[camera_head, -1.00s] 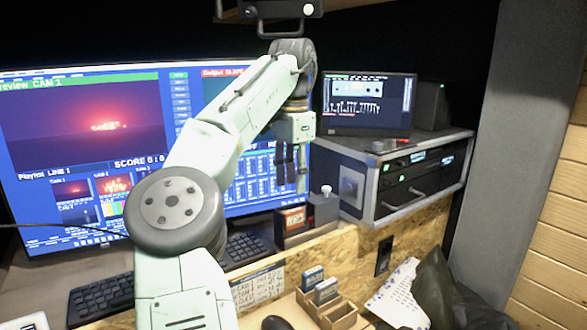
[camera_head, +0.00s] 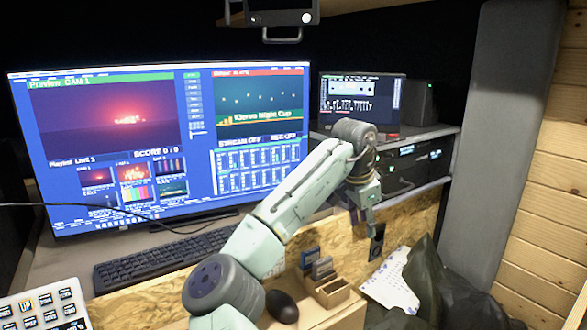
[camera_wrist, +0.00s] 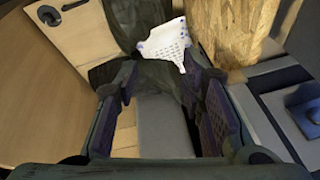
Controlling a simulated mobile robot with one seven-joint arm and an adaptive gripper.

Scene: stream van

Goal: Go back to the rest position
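My gripper (camera_head: 366,218) hangs at the end of my pale green arm, in front of the rack case and over the wooden board's right part. In the wrist view my gripper (camera_wrist: 158,88) shows two dark fingers well apart with nothing between them. Beyond the fingers lie a grey surface, dark cloth and a white printed sheet (camera_wrist: 166,44). In the head view the fingertips are small and partly hidden by the wrist.
A large monitor (camera_head: 105,120) and keyboard (camera_head: 150,262) stand behind my arm. A black mouse (camera_head: 282,306) and a wooden card holder (camera_head: 330,291) sit close by the arm. The rack case (camera_head: 425,160) is behind the gripper. A grey pillar (camera_head: 490,150) stands right.

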